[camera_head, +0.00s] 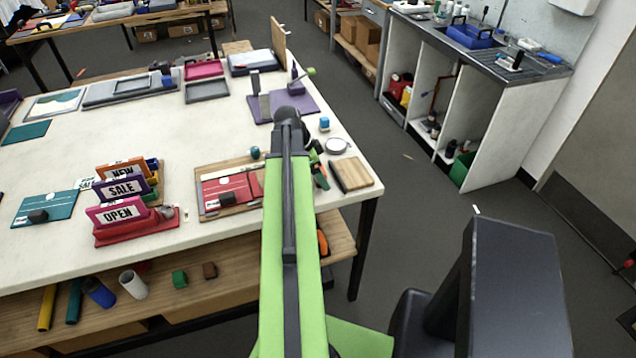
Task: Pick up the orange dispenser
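An orange object (322,242), perhaps the dispenser, shows at the right end of the lower wooden shelf. It is small in the picture. My green arm covers its left side, so its full shape cannot be told. My arm reaches up the middle of the view, over the right part of the worktable, to a dark joint. The fingers of my gripper cannot be made out, so I cannot tell where they are relative to the orange object.
The white worktable (60,165) holds sign blocks (122,212), a wooden board (352,174) and a tape roll (336,145). Its lower shelf (235,288) carries tubes and small blocks. A table leg (362,250) stands at the right corner. Floor right of it is open, before the sink counter (500,70).

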